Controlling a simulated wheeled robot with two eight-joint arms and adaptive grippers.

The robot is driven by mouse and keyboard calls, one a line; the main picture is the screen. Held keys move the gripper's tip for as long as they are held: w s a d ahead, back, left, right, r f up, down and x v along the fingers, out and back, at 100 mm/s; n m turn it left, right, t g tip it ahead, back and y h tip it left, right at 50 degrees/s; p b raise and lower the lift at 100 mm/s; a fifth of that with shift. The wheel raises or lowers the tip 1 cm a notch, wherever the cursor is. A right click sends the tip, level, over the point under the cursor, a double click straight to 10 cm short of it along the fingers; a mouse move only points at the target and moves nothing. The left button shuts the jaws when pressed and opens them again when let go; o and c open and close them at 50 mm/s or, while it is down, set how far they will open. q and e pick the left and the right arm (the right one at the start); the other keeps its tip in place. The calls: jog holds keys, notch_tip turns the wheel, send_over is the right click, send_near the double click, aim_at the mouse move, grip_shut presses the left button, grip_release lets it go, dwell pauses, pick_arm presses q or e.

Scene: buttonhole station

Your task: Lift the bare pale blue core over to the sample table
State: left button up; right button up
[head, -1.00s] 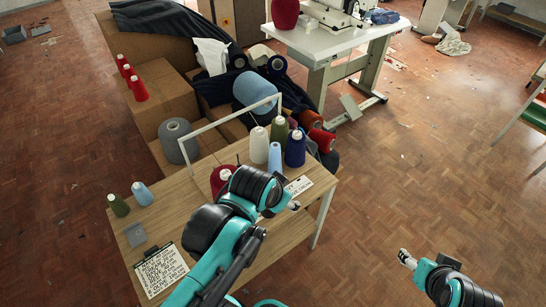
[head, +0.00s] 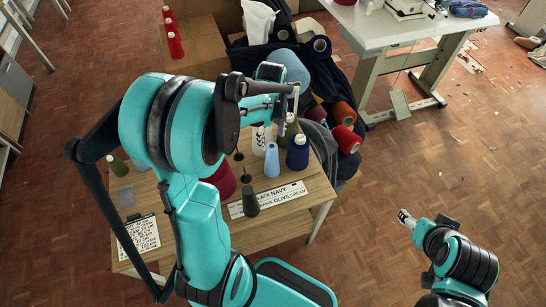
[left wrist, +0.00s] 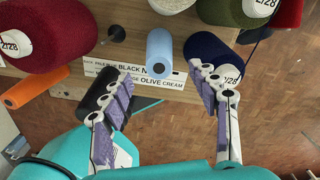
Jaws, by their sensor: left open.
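The bare pale blue core (head: 272,160) stands on the wooden table (head: 262,230), between the dark red cone (head: 222,182) and the navy cone (head: 298,153). In the left wrist view the pale blue core (left wrist: 160,52) shows beyond and between the fingers of my left gripper (left wrist: 161,69). That gripper is open and empty. In the head view my left arm reaches over the table and hides part of it. My right gripper (head: 405,217) is at the lower right, away from the table; its jaws are too small to judge. I cannot tell which table is the sample table.
A black core (left wrist: 103,97) and an orange core (left wrist: 30,88) stand left of the pale blue one. Cream (head: 262,138) and olive (head: 290,126) cones stand behind. A label strip (head: 268,199) lies in front. A white table (head: 400,32) is at upper right; open floor lies below it.

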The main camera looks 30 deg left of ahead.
aim_at(272, 146)
pick_arm(q)
notch_tip(272, 146, down, 6)
jog(key=shift+s+d+f+b, duration=0.1)
jog(key=shift+b, duration=1)
jog(key=c, duration=1)
